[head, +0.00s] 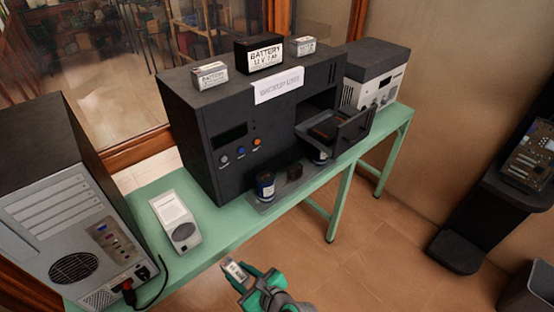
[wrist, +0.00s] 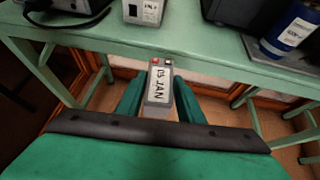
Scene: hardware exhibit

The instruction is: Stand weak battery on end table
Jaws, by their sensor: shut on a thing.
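My gripper (head: 262,284) is shut on a small grey battery (head: 236,270) with a pale label. The wrist view shows the battery (wrist: 160,88) between the two green fingers, with a red and a dark terminal at its far end and dark lettering on its top. It is held in the air in front of the green table (head: 225,238), apart from it. Three other batteries stand on the black backup unit: a small one at left (head: 210,74), a larger black one (head: 259,54) and a small one at right (head: 302,46). I cannot tell which furniture is the end table.
The backup unit (head: 187,118) has an open drawer (head: 352,130). A blue-black canister (head: 265,187), a white device (head: 175,221) and a computer tower (head: 60,190) stand on the green table. A dark stand (head: 493,203) with a circuit board is at right. The floor between is clear.

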